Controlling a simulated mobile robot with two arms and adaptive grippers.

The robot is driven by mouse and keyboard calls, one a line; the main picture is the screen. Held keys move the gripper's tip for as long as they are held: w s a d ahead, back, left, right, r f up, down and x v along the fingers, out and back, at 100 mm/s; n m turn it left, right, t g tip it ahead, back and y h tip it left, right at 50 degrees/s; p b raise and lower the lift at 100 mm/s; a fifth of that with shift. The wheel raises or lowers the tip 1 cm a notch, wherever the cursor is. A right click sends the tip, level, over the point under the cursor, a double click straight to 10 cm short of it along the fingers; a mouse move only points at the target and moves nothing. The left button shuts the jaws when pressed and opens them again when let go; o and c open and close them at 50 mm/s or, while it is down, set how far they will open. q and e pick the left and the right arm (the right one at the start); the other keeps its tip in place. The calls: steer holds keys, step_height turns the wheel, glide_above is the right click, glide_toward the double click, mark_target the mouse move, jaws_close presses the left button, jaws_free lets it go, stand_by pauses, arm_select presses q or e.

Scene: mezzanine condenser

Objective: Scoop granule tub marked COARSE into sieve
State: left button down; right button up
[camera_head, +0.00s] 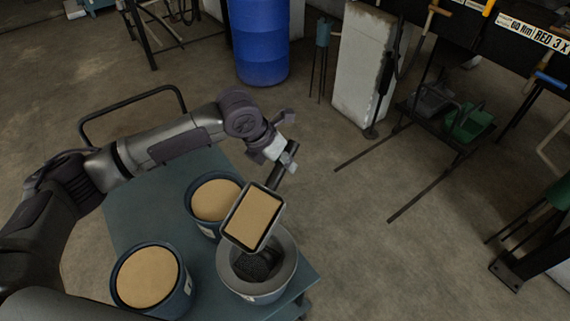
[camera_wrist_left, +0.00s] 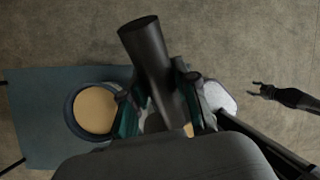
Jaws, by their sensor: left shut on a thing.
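My left gripper (camera_head: 284,152) is shut on the dark handle (camera_head: 285,167) of a scoop. The scoop's rectangular pan (camera_head: 253,217) is full of tan granules and looks about level. It is over the far part of a grey round vessel (camera_head: 284,272) with a wide rim and dark grey inside, apparently the sieve. Two blue tubs of tan granules stand nearby, one behind (camera_head: 216,201) and one at front left (camera_head: 149,277). Their labels are too small to read.
The tubs and vessel stand on a blue-grey table (camera_head: 150,215) with a dark rail (camera_head: 130,103) at its far side. The vessel is near the table's right edge. Beyond are open floor, a blue barrel (camera_head: 260,45) and a rack with a green bin (camera_head: 468,122).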

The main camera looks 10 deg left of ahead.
arm_select(q)
steer(key=shift+s+a+r+t+h+b, duration=0.25)
steer(key=shift+s+r+t+b, duration=0.2)
steer(key=shift+b, duration=0.3)
steer(key=shift+s+a+r+t+h+b, duration=0.2)
steer(key=shift+s+r+t+b, duration=0.25)
steer(key=shift+b, duration=0.3)
steer(key=s+r+b, duration=0.1)
steer(key=b, duration=0.1)
steer(key=s+a+t+b, duration=0.1)
steer(key=b, duration=0.1)
steer(key=shift+s+r+h, duration=0.1)
steer(key=shift+r+h, duration=0.25)
steer(key=shift+r, duration=0.05)
steer(key=shift+s+a+r+m+t+h+b, duration=0.25)
steer(key=shift+s+r+t+b, duration=0.35)
steer(key=shift+b, duration=0.8)
steer(key=s+t+b, duration=0.1)
steer(key=b, duration=0.5)
steer(key=s+a+r+t+h+b, duration=0.1)
steer(key=s+b, duration=0.1)
steer(key=b, duration=0.4)
steer(key=s+a+r+t+h+b, duration=0.1)
steer(key=s+b, duration=0.1)
steer(key=b, duration=0.4)
steer(key=shift+a+m+t, duration=0.15)
steer(key=shift+m+t, duration=0.1)
steer(key=shift+t, duration=0.05)
stand_by(0.9)
